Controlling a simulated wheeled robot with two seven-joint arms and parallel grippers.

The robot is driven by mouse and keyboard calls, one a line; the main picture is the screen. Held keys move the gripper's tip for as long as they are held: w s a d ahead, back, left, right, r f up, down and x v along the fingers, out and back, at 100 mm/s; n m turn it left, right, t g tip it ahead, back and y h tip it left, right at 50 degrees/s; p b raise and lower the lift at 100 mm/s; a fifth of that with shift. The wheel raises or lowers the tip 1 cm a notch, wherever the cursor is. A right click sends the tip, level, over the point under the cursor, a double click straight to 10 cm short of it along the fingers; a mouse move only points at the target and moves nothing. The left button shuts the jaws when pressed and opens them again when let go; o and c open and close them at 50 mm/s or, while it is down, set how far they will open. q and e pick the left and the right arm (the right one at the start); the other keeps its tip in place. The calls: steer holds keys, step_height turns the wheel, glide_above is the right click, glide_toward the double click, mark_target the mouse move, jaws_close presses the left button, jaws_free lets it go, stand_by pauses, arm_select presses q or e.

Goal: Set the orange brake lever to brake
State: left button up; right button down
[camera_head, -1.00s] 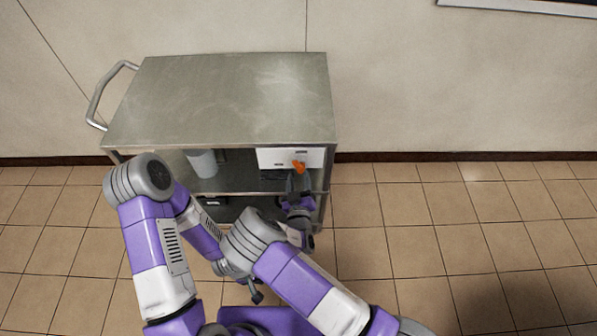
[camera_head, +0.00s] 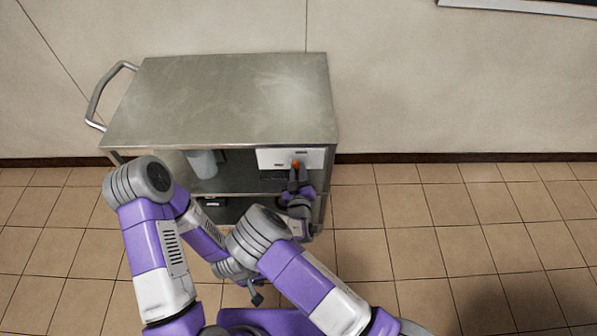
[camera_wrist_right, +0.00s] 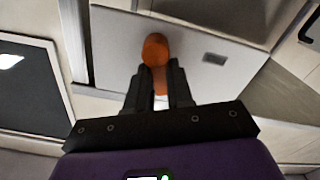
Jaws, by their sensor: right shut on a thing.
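The orange brake lever (camera_head: 296,163) is on the white panel (camera_head: 313,158) under the cart's top, at its right front. In the right wrist view the lever (camera_wrist_right: 155,50) has a rounded orange knob, with its lower part between my fingers. My right gripper (camera_head: 299,178) is at the lever, its two dark fingers closed on it; it also shows in the right wrist view (camera_wrist_right: 160,82). The fingers hide part of the lever. The left arm comes in from the left, and its gripper (camera_head: 256,296) shows only in small part low in the middle, so its jaws cannot be judged.
The metal cart (camera_head: 220,100) has a bare top, a side handle (camera_head: 96,95) and a lower shelf. A whitish container (camera_head: 203,163) stands under the top, left of the panel. The wall is close behind. The tiled floor to the right (camera_head: 430,220) is clear.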

steer(key=m+b, duration=0.1)
steer(key=m, duration=0.1)
steer(key=d+m+b, duration=0.1)
steer(key=m+b, duration=0.1)
steer(key=m, duration=0.1)
stand_by(0.4)
steer(key=c, duration=1)
jaws_free()
steer(key=s+p, duration=0.1)
steer(key=s, duration=0.6)
steer(key=shift+s, duration=0.3)
